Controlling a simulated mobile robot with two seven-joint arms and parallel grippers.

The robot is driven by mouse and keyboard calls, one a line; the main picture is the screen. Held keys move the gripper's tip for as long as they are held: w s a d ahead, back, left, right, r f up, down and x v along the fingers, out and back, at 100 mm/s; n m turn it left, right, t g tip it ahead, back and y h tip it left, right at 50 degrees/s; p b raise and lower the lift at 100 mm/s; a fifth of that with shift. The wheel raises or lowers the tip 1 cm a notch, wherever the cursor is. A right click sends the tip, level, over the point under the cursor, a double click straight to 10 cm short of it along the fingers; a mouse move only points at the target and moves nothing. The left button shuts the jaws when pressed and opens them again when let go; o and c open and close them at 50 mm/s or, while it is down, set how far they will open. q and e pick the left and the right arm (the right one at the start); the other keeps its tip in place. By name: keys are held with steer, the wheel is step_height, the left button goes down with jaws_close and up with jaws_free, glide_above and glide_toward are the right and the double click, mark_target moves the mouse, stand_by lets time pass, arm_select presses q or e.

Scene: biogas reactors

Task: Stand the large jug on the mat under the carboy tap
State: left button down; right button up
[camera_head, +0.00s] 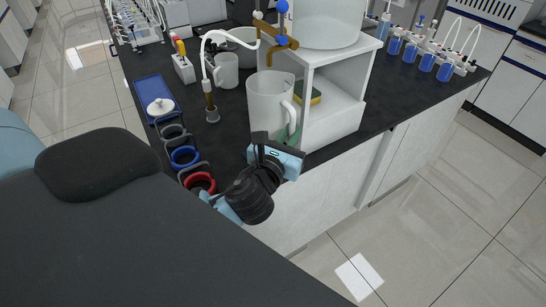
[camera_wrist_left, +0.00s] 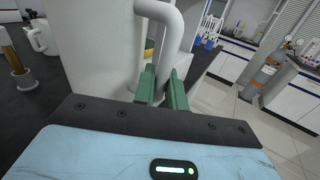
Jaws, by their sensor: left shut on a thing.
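The large jug (camera_head: 268,108), pale and upright, is at the bench's front edge, beside the white stand and below the brass tap (camera_head: 278,45) in the head view. I cannot tell whether its base touches the bench. The carboy (camera_head: 326,22) sits on the stand. My left gripper (camera_head: 287,138) is shut on the jug's handle; in the left wrist view its green fingers (camera_wrist_left: 163,90) are on either side of the lower handle, and the jug (camera_wrist_left: 100,45) fills the left. I cannot make out a mat; the jug may hide it. My right gripper is not in view.
The white stand (camera_head: 338,118) is close on the jug's right, with a yellow sponge (camera_head: 316,95) inside. A smaller jug (camera_head: 226,72) and a tube in a round holder (camera_head: 212,112) are to the left. Coloured rings (camera_head: 185,157) and a blue tray (camera_head: 147,88) lie further left.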

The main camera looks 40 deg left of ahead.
arm_select(q)
steer(key=shift+w+a, duration=0.1)
steer(key=shift+w, duration=0.05)
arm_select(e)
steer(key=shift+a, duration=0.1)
